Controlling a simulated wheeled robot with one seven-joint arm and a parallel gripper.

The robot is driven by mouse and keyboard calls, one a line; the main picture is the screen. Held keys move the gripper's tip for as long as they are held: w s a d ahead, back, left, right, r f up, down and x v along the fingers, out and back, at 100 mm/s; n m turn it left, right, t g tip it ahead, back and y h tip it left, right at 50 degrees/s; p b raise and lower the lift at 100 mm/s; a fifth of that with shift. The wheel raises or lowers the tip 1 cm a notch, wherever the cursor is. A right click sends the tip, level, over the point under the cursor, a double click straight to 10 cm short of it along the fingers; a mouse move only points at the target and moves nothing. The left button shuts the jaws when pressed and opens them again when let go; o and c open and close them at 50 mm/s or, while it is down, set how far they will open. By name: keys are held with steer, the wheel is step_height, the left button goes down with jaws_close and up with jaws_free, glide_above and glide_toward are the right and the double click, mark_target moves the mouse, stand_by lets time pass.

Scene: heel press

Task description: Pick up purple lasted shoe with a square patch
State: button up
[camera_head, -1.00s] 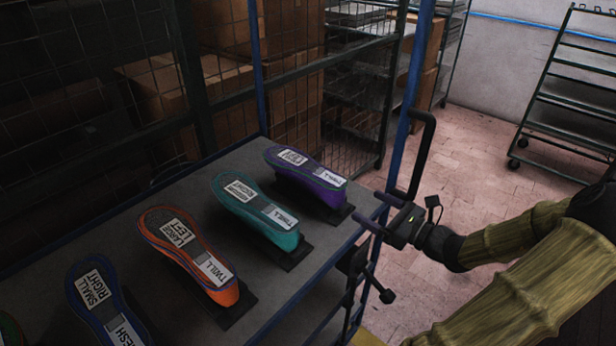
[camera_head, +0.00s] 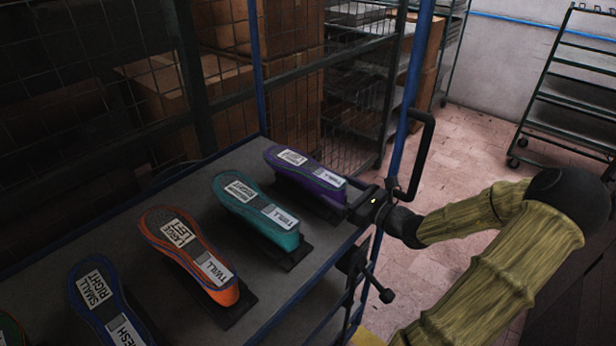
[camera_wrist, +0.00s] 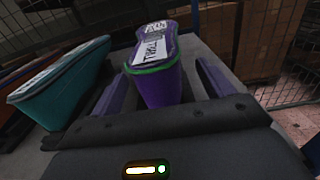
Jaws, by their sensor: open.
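The purple lasted shoe (camera_head: 305,175) lies at the far right end of the row on the grey shelf, with white labels on top, one reading TWILL. It also shows in the wrist view (camera_wrist: 162,88), with a green rim line. My gripper (camera_head: 352,200) is at its near end. In the wrist view my gripper (camera_wrist: 165,95) is open, with one purple finger on each side of the shoe's end and a gap on both sides. No square patch can be made out on the shoe.
A teal shoe (camera_head: 256,212) stands just left of the purple one, then an orange one (camera_head: 190,252) and a dark blue one (camera_head: 102,300). A blue post (camera_head: 408,110) with a black handle (camera_head: 424,150) rises beside my arm. Mesh fencing stands behind the shelf.

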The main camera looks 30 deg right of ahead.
mark_target(327, 183)
steer(key=x, duration=0.4)
steer(key=shift+w+a+r, duration=0.15)
steer(key=shift+w+a, duration=0.05)
steer(key=shift+a, duration=0.05)
steer(key=shift+r, duration=0.1)
steer(key=c, duration=1.6)
steer(key=shift+c, duration=0.2)
step_height(327, 183, up, 10)
steer(key=shift+w+f+p, duration=0.1)
steer(key=shift+p, duration=0.45)
steer(key=shift+d, duration=0.1)
